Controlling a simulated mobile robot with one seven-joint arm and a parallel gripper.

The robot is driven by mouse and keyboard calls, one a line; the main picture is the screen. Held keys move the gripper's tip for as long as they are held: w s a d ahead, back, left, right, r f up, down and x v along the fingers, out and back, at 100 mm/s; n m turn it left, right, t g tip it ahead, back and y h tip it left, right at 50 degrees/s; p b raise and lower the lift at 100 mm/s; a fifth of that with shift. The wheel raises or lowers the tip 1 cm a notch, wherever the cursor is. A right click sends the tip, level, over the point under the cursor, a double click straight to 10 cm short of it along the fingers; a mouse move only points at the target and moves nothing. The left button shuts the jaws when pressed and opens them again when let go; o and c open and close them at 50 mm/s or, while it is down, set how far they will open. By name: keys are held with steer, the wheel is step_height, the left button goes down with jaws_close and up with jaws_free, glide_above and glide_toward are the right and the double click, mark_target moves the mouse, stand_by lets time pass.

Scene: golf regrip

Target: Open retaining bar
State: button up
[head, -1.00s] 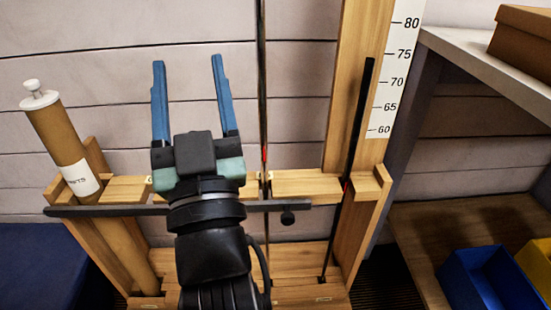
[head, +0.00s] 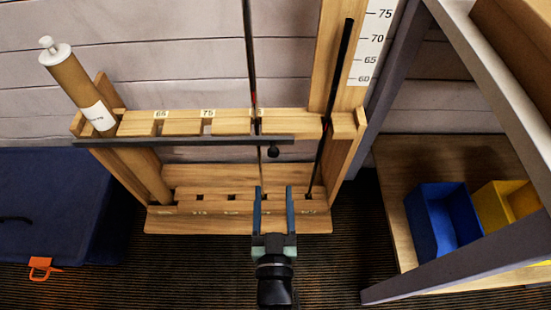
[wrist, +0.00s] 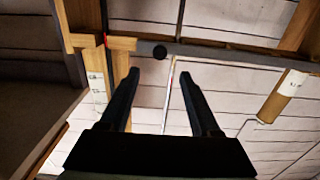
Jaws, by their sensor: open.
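The dark retaining bar (head: 185,141) lies across the front of the wooden rack (head: 182,122), closed over the slots. A round black knob (head: 272,152) hangs below its right end. In the wrist view the bar (wrist: 225,53) runs across the top, with the knob (wrist: 159,52) ahead of and between the fingers. My gripper (head: 274,190) has blue fingers, open and empty. In the head view it is below the knob, apart from it. Two thin dark club shafts stand in the rack, one at the middle (head: 249,60) and one at the right (head: 337,70).
A cardboard tube (head: 80,80) with a white cap leans in the rack's left end. A numbered scale (head: 369,45) is on the right post. Blue (head: 444,222) and yellow (head: 505,203) bins sit on a shelf at right. A dark blue case (head: 60,200) stands at left.

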mark_target(273, 155)
steer(key=w+b, duration=0.2)
steer(key=w, duration=0.7)
steer(key=shift+w, duration=0.1)
jaws_close()
stand_by(1.2)
